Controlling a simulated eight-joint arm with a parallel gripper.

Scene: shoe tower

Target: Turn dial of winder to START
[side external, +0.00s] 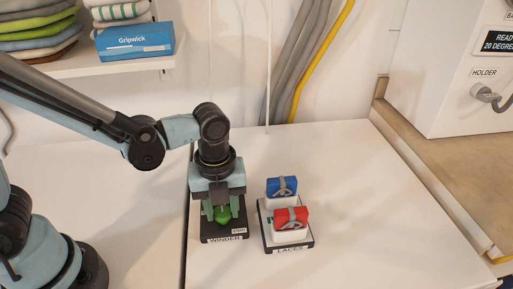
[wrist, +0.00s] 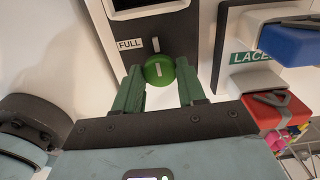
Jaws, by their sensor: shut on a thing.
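The winder (side external: 210,240) is a dark box on the white table, with a WINDER label on its front. Its green round dial (side external: 222,215) also shows in the wrist view (wrist: 159,69), with a short white line standing roughly upright in that picture. A white mark lies just above the dial there, beside a FULL label (wrist: 129,44). A small white label (side external: 238,230), perhaps START, sits at the winder's right front. My gripper (side external: 222,211) points straight down over the winder, its green fingers (wrist: 160,78) shut on the dial from both sides.
Right of the winder stands the LACES holder (side external: 292,247) with a blue box (side external: 282,187) and a red box (side external: 291,218). The table right of it is clear. A white machine (side external: 455,85) stands at the right. A shelf with a blue Gripwick box (side external: 133,42) is at upper left.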

